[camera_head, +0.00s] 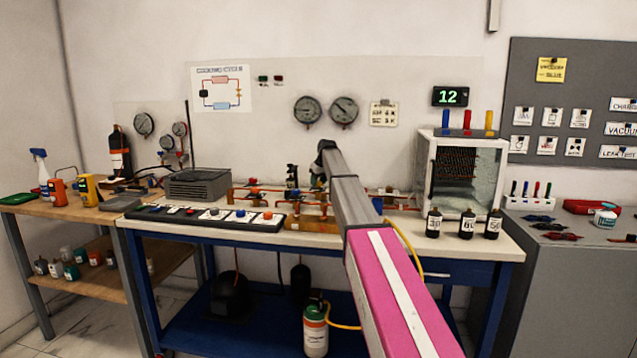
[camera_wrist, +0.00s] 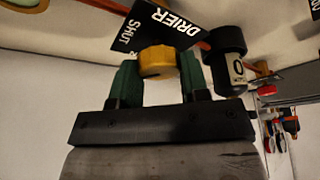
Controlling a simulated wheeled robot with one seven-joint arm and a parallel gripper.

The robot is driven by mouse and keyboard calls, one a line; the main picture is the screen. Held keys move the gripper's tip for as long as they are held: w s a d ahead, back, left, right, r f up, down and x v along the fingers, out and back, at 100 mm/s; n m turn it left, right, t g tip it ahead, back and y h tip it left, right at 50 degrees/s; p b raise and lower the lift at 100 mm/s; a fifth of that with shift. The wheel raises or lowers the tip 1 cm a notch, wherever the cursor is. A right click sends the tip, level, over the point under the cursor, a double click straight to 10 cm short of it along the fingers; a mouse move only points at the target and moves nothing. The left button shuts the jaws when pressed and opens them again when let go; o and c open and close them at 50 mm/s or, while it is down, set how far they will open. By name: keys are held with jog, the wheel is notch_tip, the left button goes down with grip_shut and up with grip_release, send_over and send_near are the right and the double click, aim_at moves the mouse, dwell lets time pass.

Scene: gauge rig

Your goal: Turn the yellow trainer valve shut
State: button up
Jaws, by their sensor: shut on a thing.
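The yellow trainer valve (camera_wrist: 157,61) shows in the wrist view as a round, ridged yellow knob. My gripper (camera_wrist: 157,75) has its two green fingers on either side of the knob and is shut on it. A black label (camera_wrist: 158,30) with the words DRIER and SHUT lies just beyond the knob. In the head view my grey and pink arm reaches over the trainer bench (camera_head: 475,246), and I cannot make out the valve or my fingertips there. How far the knob is turned cannot be told.
Beside the knob in the wrist view is a dark cylinder with a white label (camera_wrist: 238,72), close to the right finger. Copper pipework (camera_head: 265,190) runs along the bench. Several small black bottles (camera_head: 467,224) stand at the bench's right front, before a glass-fronted cabinet (camera_head: 490,160).

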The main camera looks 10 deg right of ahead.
jog(key=m+h, duration=0.2)
jog(key=m, duration=0.3)
jog(key=shift+a+m, duration=0.1)
jog(key=shift+m, duration=0.2)
jog(key=m+h, duration=0.2)
jog(key=m, duration=0.2)
jog(key=shift+m, duration=0.4)
jog(key=o, duration=0.9)
jog(key=shift+o, duration=0.2)
jog(key=shift+r, duration=0.1)
jog(key=v, duration=1)
jog(key=shift+a+r, duration=0.15)
jog(key=shift+r, duration=0.15)
jog(key=shift+s, duration=0.15)
